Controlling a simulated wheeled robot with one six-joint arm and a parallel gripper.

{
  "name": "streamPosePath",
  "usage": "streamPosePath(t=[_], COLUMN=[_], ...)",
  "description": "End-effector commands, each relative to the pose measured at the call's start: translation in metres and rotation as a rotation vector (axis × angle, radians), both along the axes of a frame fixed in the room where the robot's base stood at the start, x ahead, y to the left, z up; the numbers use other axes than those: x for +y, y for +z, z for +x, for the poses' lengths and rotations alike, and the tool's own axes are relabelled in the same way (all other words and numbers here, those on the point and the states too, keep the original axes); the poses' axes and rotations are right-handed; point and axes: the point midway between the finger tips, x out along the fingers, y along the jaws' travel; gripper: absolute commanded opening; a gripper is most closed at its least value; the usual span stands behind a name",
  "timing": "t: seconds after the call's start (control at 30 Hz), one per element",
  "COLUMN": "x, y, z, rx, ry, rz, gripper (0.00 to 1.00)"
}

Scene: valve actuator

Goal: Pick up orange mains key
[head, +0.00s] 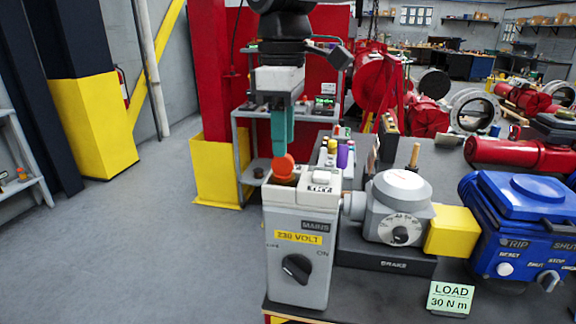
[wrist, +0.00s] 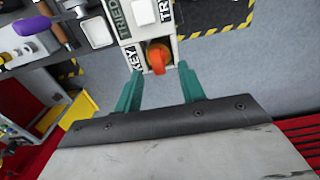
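The orange mains key (head: 284,166) stands at the top left of the grey mains box (head: 298,262), over a dark recess. In the wrist view the orange key (wrist: 157,57) sits in a compartment labelled KEY. My gripper (head: 281,152) points down just above the key in the head view. In the wrist view my gripper (wrist: 160,70) is open, with one teal finger on each side of the key's line and a gap between them. The fingers do not appear to touch the key. The key's lower part is hidden in the recess.
The mains box has a black knob (head: 297,268). A grey actuator (head: 399,206), a yellow block (head: 452,232), a blue unit (head: 520,225) and a LOAD sign (head: 450,297) stand to the right. Bottles and a wooden-handled tool are behind. Floor at left is clear.

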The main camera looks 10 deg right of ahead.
Motion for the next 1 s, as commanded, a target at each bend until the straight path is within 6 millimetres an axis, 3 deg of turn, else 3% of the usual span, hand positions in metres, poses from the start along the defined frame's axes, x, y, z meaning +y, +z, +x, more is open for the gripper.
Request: streamPosePath(t=[0.3, 0.6, 0.73, 0.77, 1.0], x=[0.001, 0.001, 0.001, 0.001, 0.001], y=[-0.044, -0.048, -0.048, -0.048, -0.049], z=[0.003, 0.004, 0.004, 0.004, 0.004], rx=[0.001, -0.001, -0.001, -0.001, 0.000], ry=[-0.003, -0.003, -0.003, -0.003, -0.004], rz=[-0.001, 0.001, 0.001, 0.001, 0.000], gripper=[0.40, 0.40, 0.04, 0.00, 0.00])
